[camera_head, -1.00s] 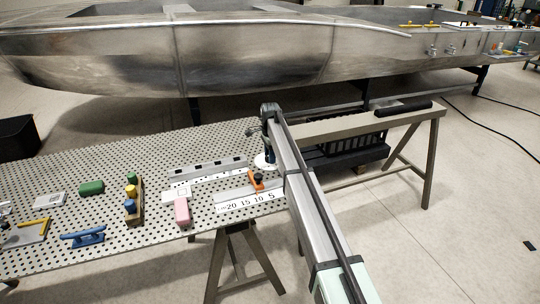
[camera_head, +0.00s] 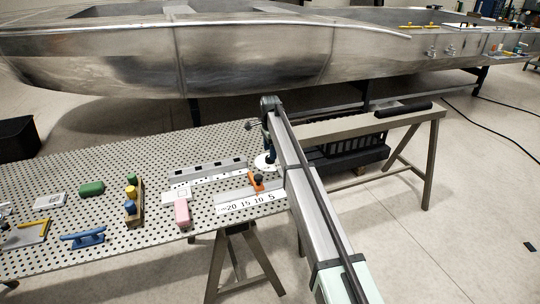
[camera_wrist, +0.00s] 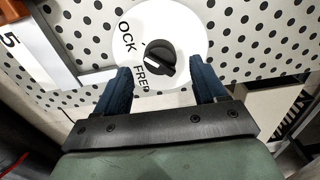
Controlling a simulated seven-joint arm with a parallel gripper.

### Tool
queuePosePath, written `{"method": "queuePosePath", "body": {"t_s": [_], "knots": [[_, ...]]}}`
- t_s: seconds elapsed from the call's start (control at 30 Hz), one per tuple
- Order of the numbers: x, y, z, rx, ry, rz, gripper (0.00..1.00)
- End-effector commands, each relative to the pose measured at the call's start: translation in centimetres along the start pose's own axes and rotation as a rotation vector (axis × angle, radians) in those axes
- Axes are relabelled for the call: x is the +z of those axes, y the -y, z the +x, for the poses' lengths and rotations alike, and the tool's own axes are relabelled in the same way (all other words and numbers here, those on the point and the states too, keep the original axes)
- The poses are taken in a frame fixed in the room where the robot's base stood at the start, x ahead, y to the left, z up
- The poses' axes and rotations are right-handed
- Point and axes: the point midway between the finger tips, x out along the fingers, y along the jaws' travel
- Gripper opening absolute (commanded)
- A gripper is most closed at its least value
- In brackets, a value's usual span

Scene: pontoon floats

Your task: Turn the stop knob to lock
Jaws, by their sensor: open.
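The stop knob (camera_wrist: 161,58) is black with a white pointer mark, on a round white dial (camera_wrist: 185,28) lettered LOCK and FREE. The pointer mark is turned toward the FREE lettering. In the wrist view my gripper (camera_wrist: 163,68) is open, its two blue fingers on either side of the knob's near part, with a gap on both sides. Whether the fingertips are level with the knob or above it I cannot tell. In the head view the dial (camera_head: 262,162) shows partly, behind my arm, and the knob is hidden.
The dial lies on a perforated table (camera_head: 80,165). Beside it are an orange stop piece (camera_head: 256,181) and a numbered scale (camera_head: 248,203). A pink block (camera_head: 182,212), a blue clamp-like piece (camera_head: 83,238) and small coloured parts lie further left. A metal float hull (camera_head: 250,55) stands behind.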

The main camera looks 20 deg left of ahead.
Motion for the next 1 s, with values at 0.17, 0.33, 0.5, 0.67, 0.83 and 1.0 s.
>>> {"method": "queuePosePath", "body": {"t_s": [0.17,0.33,0.5,0.67,0.83,1.0], "knots": [[0.0,0.1,-3.7,-0.002,0.000,0.000,0.71],[0.0,0.1,-6.8,-0.001,0.000,0.000,0.71],[0.0,0.1,-9.1,-0.001,0.000,0.000,0.71],[0.0,0.0,-10.1,0.000,0.000,0.001,0.71],[0.0,0.0,-10.4,0.000,0.000,0.001,0.71],[0.0,0.0,-10.4,0.000,0.000,0.001,0.71]]}}
